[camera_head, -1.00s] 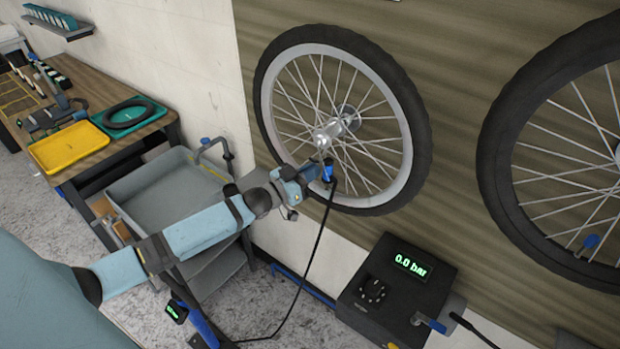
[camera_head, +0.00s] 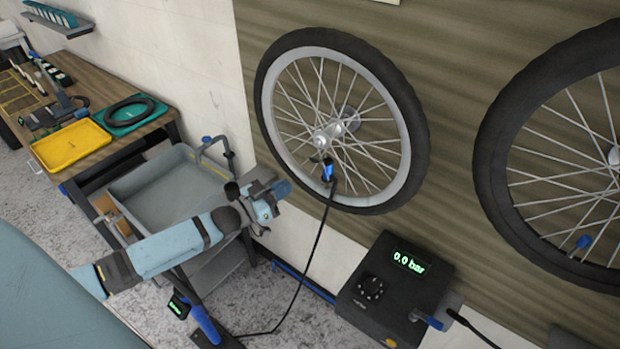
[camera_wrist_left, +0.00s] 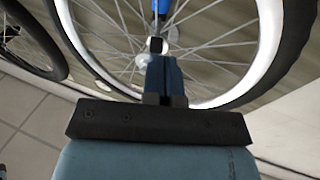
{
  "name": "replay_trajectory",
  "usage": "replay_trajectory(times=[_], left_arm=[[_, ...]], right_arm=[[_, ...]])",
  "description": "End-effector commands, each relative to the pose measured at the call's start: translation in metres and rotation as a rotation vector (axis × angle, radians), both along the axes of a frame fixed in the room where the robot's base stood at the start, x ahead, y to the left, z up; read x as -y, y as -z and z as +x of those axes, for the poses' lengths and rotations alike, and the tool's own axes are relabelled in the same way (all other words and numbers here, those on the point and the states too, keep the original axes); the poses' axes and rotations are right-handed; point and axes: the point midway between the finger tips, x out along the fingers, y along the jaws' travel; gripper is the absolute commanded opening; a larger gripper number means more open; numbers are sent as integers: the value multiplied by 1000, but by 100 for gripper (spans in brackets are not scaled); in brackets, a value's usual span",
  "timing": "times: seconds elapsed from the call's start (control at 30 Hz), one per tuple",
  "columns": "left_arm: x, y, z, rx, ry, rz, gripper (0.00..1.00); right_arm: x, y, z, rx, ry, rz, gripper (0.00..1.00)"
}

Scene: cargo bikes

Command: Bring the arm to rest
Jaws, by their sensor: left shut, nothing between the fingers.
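My left arm (camera_head: 170,250) reaches in from the lower left in the head view. Its gripper (camera_head: 284,188) is shut and empty, just left of the lower rim of the mounted wheel (camera_head: 412,118) and apart from it. In the left wrist view the shut fingers (camera_wrist_left: 163,62) point toward the same wheel's spokes and hub. A blue pump head (camera_head: 327,172) sits at the wheel's lower spokes, with a black hose hanging from it. My right gripper is not in view.
A dark pump box (camera_head: 390,300) reading 0.0 bar stands below the wheel. A second wheel (camera_head: 490,150) hangs at the right. A grey tray cart (camera_head: 150,195) stands under the arm. A wooden bench (camera_head: 100,85) carries a yellow tray (camera_head: 70,145) and a teal tray (camera_head: 148,112).

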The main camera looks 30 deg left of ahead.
Motion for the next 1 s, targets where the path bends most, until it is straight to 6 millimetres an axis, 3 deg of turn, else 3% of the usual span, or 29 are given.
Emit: replay_trajectory(times=[0.43, 0.57, 0.67, 0.8, 1.0], left_arm=[[0, 0, 0, 0, 0, 0, 0], [11, 14, -9, -32, -8, 2, 0], [38, 46, -34, -110, -31, 13, 0], [93, 101, -92, -284, -76, 54, 0], [157, 149, -177, -536, -123, 131, 0]], right_arm=[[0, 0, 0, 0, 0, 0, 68], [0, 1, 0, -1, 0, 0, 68], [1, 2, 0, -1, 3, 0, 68], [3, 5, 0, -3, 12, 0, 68], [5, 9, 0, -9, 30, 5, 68]])
